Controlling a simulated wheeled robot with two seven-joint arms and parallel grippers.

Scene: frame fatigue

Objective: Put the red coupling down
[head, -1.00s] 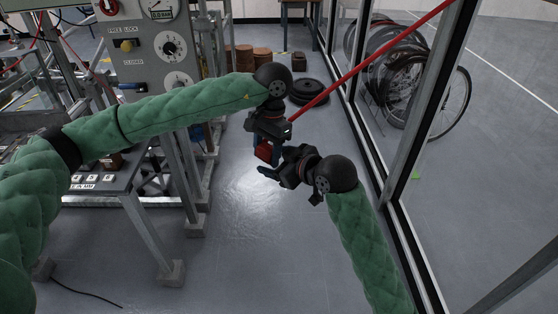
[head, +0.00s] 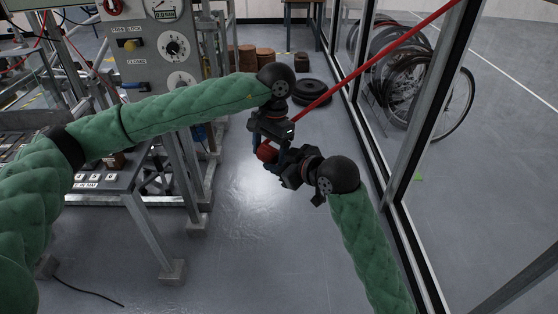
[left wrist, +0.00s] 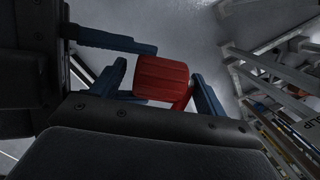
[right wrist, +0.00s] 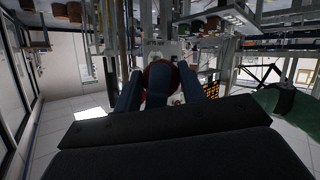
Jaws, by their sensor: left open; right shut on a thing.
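The red coupling (head: 266,151) hangs in the air between my two grippers, on the end of a red hose (head: 345,80). My right gripper (head: 272,157) is shut on the coupling from the right. In the left wrist view, the coupling (left wrist: 162,79) sits between the spread blue fingers of my left gripper (left wrist: 160,95), which is open around it. A blue finger of my right gripper (left wrist: 120,41) reaches the coupling from the left there. In the right wrist view, the fingers mostly hide the coupling (right wrist: 160,68).
The floor (head: 240,240) below the grippers is clear.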

